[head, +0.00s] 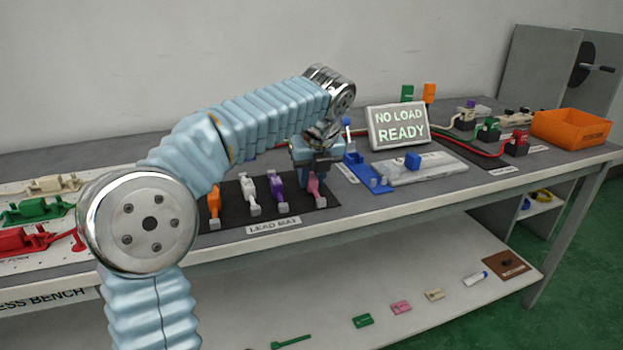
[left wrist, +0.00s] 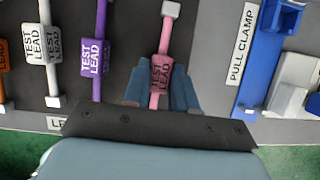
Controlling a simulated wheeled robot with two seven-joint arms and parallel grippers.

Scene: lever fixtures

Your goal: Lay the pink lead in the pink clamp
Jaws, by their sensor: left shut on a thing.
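The pink lead (head: 314,188) lies on the black lead mat (head: 232,222), at the right end of a row of leads. In the left wrist view the pink lead (left wrist: 166,40) has a block marked TEST LEAD. My left gripper (head: 317,173) is over it, pointing down. In the left wrist view its fingers (left wrist: 160,90) are shut on that block, one on each side. I make out no pink clamp on the bench top. A small pink piece (head: 400,307) lies on the lower shelf; I cannot tell what it is. My right gripper is not in view.
Purple (head: 277,190), white (head: 249,194) and orange (head: 214,203) leads lie left of the pink one. A blue pull clamp (head: 368,178) stands close on the right, before a NO LOAD READY sign (head: 398,125). An orange bin (head: 570,128) is at the far right.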

